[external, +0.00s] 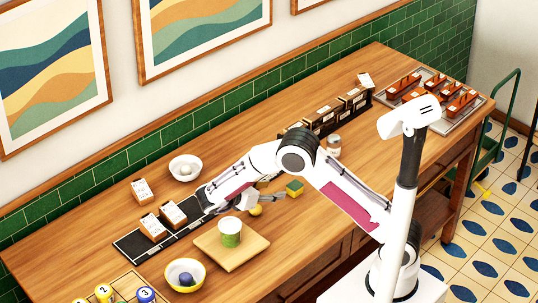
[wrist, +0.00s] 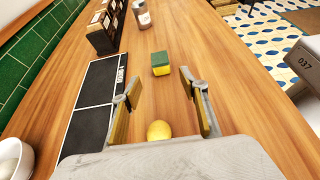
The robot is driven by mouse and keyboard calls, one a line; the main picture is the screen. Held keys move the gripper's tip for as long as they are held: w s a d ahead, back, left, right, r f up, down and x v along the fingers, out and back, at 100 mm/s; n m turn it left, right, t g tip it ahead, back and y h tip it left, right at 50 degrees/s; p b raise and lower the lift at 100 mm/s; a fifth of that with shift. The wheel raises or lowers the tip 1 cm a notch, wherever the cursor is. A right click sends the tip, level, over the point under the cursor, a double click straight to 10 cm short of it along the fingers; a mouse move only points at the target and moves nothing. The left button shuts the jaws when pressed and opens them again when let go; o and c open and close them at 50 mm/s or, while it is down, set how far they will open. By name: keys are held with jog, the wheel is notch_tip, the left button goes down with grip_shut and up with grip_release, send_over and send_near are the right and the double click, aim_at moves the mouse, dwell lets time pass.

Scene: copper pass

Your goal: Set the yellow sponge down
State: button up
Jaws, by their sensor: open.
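The yellow sponge (external: 294,188) has a green layer and rests on the wooden counter. In the wrist view the sponge (wrist: 160,66) stands just beyond my fingertips, apart from both of them. My gripper (wrist: 159,84) is open, with nothing held between its fingers. In the external view my gripper (external: 277,188) is low over the counter, left of the sponge and partly hidden by my arm.
A yellow, lemon-like item (wrist: 159,131) lies close under my gripper. A black mat (wrist: 94,100) lies to the left. A jar (wrist: 142,16) and a row of dark boxes (wrist: 105,25) stand farther back. A cutting board (external: 258,243) holds a green-and-white cup (external: 230,235).

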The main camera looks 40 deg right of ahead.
jog(key=w+d+r+n+t+y, duration=0.1)
jog(key=w+r+n+t+y, duration=0.3)
jog(key=w+r+n+t, duration=0.7)
jog(key=s+a+r+n+t+y, duration=0.1)
jog(key=a+r+n+t+y, duration=0.2)
jog(key=r+n, duration=0.55)
jog(key=a+r+n+y, duration=0.3)
jog(key=r+n+y, duration=0.2)
jog(key=r+n, duration=0.3)
jog(key=s+a+f+n+g+y, duration=0.1)
jog(key=s+n+g+y, duration=0.1)
jog(key=s+n, duration=0.6)
jog(key=s+a+f+n+g+y, duration=0.1)
jog(key=s+f+n+y, duration=0.1)
jog(key=s+n, duration=0.55)
jog(key=s+d+f+n+g+h, duration=0.1)
jog(key=s+d+f+n, duration=0.2)
jog(key=s, duration=0.4)
jog(key=s+d+f+n+g+h, duration=0.1)
jog(key=s+d+f+n+g, duration=0.1)
jog(key=s, duration=0.5)
jog(key=s+d+f+n+g+h, duration=0.1)
jog(key=s+d+f+n+g, duration=0.1)
jog(key=s+d+f+n, duration=0.2)
jog(key=s+n, duration=0.2)
jog(key=s, duration=0.1)
jog(key=shift+s+d+f, duration=0.15)
jog(key=shift+d+f, duration=0.1)
jog(key=shift+f, duration=0.1)
